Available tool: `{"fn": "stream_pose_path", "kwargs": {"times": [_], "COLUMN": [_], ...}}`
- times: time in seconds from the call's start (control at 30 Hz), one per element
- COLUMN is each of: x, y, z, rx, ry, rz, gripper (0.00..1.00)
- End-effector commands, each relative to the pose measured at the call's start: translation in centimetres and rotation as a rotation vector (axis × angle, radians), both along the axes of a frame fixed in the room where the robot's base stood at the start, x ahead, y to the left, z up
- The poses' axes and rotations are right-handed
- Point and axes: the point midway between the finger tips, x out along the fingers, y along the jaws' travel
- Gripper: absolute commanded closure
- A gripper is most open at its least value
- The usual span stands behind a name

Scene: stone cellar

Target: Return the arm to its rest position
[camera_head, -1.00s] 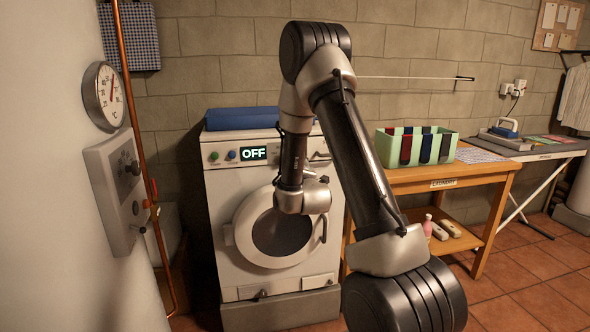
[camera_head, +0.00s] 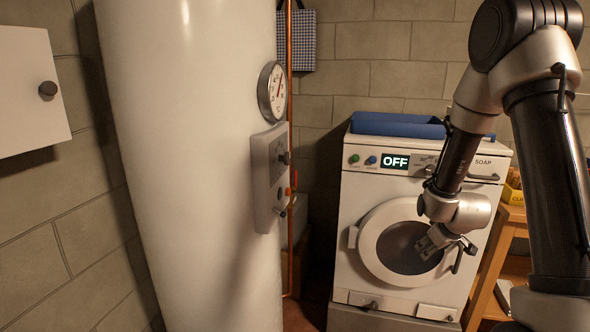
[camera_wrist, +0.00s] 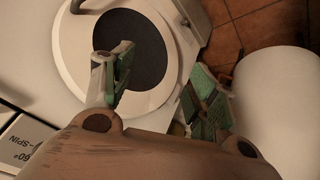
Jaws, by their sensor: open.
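My arm rises on the right in the head view and bends down, with its wrist hanging in front of the washing machine (camera_head: 380,200). My gripper (camera_head: 447,246) is at the right side of the round door (camera_head: 372,238). It is open and I see nothing between its fingers. In the wrist view my gripper (camera_wrist: 165,88) shows its two green-padded fingers spread apart, with the white door ring (camera_wrist: 78,50) and dark door glass behind them. I cannot tell whether a finger touches the door.
A large white tank (camera_head: 185,170) with a dial gauge (camera_head: 272,92) and control box (camera_head: 268,175) stands at left. A white wall box (camera_head: 30,95) is farther left. A blue object (camera_head: 400,125) lies on the machine. A wooden table (camera_head: 497,255) is partly hidden behind my arm.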

Motion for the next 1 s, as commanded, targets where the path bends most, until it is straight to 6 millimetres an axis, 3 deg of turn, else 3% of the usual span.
{"fn": "stream_pose_path", "kwargs": {"times": [0.23,0.4,0.5,0.63,0.8,1.0], "x": [-13.6,-22.0,-26.0,-28.9,-29.8,-30.1], "y": [3.7,4.8,5.1,5.3,5.6,5.8], "z": [8.4,14.9,18.2,21.5,24.5,25.8], "rx": [0.212,0.238,0.238,0.236,0.253,0.260], "ry": [0.391,0.511,0.515,0.430,0.272,0.209], "rz": [-0.239,-0.348,-0.372,-0.347,-0.310,-0.292], "gripper": [0.42,0.42,0.42,0.42,0.42,0.42]}}
